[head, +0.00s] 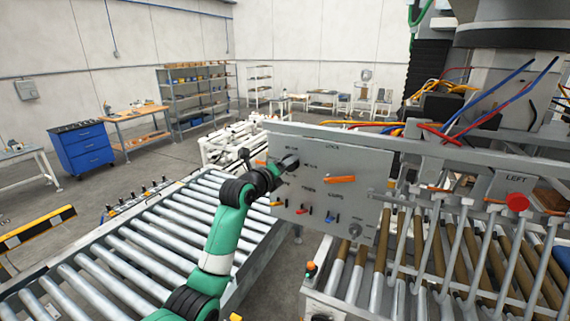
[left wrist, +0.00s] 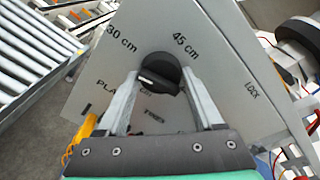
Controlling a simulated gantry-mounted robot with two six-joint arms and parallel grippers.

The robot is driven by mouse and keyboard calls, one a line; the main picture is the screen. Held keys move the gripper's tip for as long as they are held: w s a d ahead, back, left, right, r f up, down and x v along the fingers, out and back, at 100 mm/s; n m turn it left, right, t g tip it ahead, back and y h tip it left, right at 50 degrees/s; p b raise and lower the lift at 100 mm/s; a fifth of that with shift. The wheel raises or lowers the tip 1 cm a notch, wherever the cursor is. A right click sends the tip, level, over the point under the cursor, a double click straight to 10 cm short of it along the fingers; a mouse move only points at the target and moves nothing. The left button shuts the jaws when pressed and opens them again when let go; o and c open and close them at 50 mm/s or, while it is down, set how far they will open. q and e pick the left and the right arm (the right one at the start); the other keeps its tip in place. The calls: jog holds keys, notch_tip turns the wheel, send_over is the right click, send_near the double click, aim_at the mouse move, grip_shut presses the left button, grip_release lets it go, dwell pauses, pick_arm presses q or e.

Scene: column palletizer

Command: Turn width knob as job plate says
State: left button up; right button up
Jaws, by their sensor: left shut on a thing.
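The grey control panel (head: 345,160) stands in the middle of the head view. The black width knob (left wrist: 164,62) is near its upper left in that view. In the left wrist view, "30 cm" and "45 cm" are printed around the knob, with further lettering partly hidden by my fingers. My left gripper (left wrist: 158,84) is shut on the knob's bar, one finger on each side; it also shows in the head view (head: 280,167). The bar lies slightly tilted; I cannot tell which mark it points at. I cannot make out a job plate. My right gripper is not in view.
An orange handle (head: 341,179) sits on the panel beneath the word LOCK. Small coloured levers (head: 304,211) and a grey round knob (head: 355,229) are lower down. Roller conveyors (head: 130,225) lie on both sides. A red button (head: 517,202) is at right under LEFT.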

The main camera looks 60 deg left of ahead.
pick_arm(q)
jog(key=shift+m, duration=1.1)
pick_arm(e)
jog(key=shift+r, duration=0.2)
pick_arm(q)
jog(key=o, duration=1.4)
jog(key=shift+c, duration=0.2)
jog(key=shift+d, duration=0.1)
